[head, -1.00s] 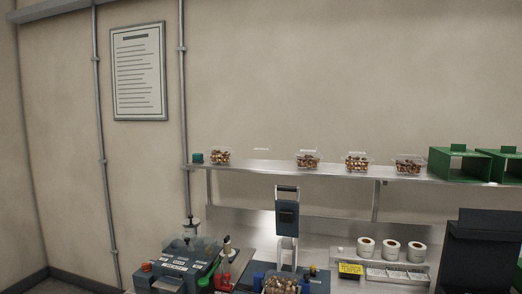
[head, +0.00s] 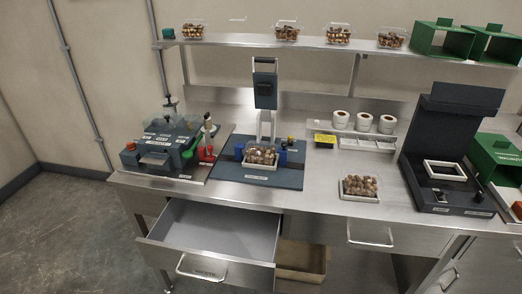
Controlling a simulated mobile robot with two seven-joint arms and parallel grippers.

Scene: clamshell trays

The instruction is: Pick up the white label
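No loose white label can be made out for certain. A pale flat piece (head: 154,159) shows at the front of the blue-grey machine (head: 170,138) on the left of the bench; I cannot tell whether it is a label. Three white rolls (head: 364,122) stand in a row at the back of the bench, above a tray with pale compartments (head: 368,144). Neither of my grippers is in view.
A tray of nuts (head: 261,157) sits on the central blue station; another (head: 359,187) stands on the bench. An open drawer (head: 210,238) juts out at the front left. A black open case (head: 450,150) stands right. Bare bench lies between.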

